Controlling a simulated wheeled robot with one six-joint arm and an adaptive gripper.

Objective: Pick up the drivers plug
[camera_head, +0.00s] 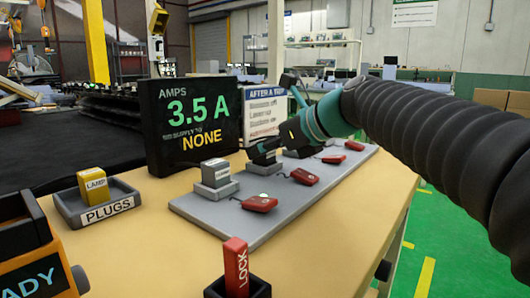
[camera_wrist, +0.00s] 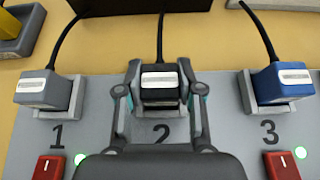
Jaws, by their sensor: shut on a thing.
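My gripper (camera_wrist: 160,67) is shut on the black plug (camera_wrist: 160,96), with one finger on each side of it. The plug sits at the socket marked 2 on the grey strip, with its cord running away at the top. Its pale label is too small to read, so I cannot tell whether it says drivers. In the head view my gripper (camera_head: 268,147) reaches down to this plug and partly covers it. A grey plug (camera_wrist: 45,88) sits at socket 1 and a blue plug (camera_wrist: 283,82) at socket 3.
The grey strip (camera_head: 208,212) has red switches; green lights show by 1 and 3. A tray marked PLUGS (camera_head: 127,209) holds a yellow LAMP plug (camera_head: 93,184). A display (camera_head: 193,120) reads 3.5 A and NONE. A red LOCK piece (camera_head: 236,262) stands in front.

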